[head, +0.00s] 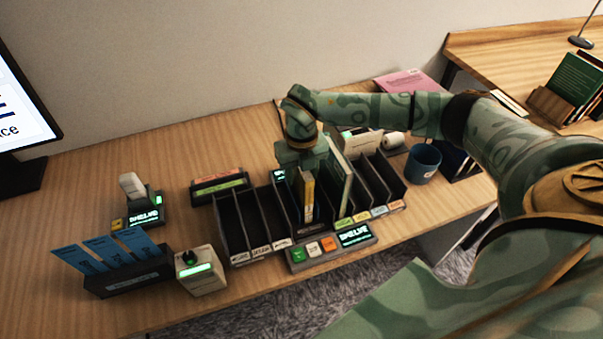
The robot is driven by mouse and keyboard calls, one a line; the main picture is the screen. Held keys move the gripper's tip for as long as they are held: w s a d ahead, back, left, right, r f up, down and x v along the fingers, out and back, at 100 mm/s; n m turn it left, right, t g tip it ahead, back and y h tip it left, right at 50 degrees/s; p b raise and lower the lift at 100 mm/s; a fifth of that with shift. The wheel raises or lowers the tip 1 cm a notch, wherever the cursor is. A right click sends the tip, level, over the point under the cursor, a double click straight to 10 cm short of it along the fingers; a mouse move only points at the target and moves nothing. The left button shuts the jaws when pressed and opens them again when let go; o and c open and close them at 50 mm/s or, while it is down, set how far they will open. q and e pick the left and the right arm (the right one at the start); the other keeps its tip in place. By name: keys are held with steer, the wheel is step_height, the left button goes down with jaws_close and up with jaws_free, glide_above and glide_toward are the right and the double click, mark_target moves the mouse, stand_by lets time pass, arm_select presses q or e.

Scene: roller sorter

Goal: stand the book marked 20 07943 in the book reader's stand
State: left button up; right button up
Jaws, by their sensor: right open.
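My right gripper (306,174) is open and points down over the black sorter rack (236,238), its jaws at the top of a thin yellow book (308,198) standing upright in a middle slot. I cannot tell whether the jaws touch it. A taller pale green book (343,180) stands just right of it. No marking 20 07943 is legible on any book. On the far right desk a wooden stand (552,106) holds a dark green book (577,82); I cannot tell if this is the reader's stand. My left gripper is out of view.
A panel with lit buttons (313,247) fronts the rack. A blue mug (423,163) stands to its right. Blue cards in a black holder (130,275), a white box with a knob (200,270) and a small lit device (138,217) stand at left. A gap separates the desks.

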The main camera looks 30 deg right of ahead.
step_height(320, 180, up, 16)
steer(key=p, duration=0.2)
steer(key=shift+f+p, duration=0.2)
steer(key=shift+p, duration=0.15)
steer(key=shift+f, duration=0.1)
